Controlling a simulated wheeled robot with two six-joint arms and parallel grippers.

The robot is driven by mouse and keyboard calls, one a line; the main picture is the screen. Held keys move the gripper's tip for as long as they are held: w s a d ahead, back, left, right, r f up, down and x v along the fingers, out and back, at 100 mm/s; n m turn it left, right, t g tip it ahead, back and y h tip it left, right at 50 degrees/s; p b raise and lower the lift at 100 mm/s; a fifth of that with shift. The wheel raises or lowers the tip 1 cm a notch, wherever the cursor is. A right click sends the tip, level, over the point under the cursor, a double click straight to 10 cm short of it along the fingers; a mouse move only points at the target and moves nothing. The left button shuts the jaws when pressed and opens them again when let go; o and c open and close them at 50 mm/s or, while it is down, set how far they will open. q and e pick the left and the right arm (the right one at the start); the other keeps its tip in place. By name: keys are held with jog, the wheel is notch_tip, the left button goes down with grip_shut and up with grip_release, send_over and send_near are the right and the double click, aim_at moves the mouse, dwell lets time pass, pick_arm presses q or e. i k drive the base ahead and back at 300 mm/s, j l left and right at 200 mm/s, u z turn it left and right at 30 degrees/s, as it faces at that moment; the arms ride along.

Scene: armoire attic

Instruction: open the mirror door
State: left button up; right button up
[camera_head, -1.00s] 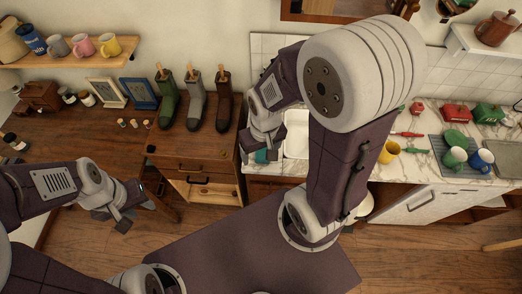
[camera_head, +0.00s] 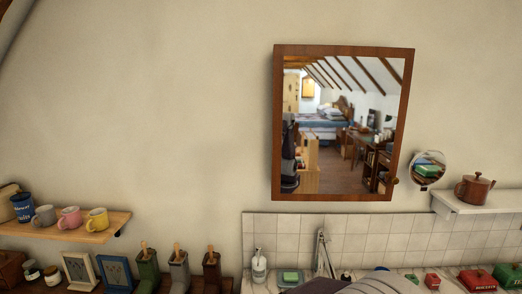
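The mirror door (camera_head: 345,125) hangs on the wall right of centre, in a brown wooden frame. It looks shut, and its glass reflects a room with a bed and sloping beams. A small brown knob (camera_head: 395,181) seems to sit low on its right side. Neither of my grippers is in view. Only the top of one of my arm's pale links shows at the bottom edge, below the mirror.
A white shelf (camera_head: 470,205) with a brown teapot (camera_head: 475,188) and a round mirror (camera_head: 428,168) are right of the mirror door. Below are white tiles (camera_head: 350,230) and a counter with a soap bottle (camera_head: 259,267). A mug shelf (camera_head: 70,232) is at left.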

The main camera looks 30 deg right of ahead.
aim_at(339, 112)
jog(key=k+l+z, duration=0.1)
jog(key=z, duration=1.35)
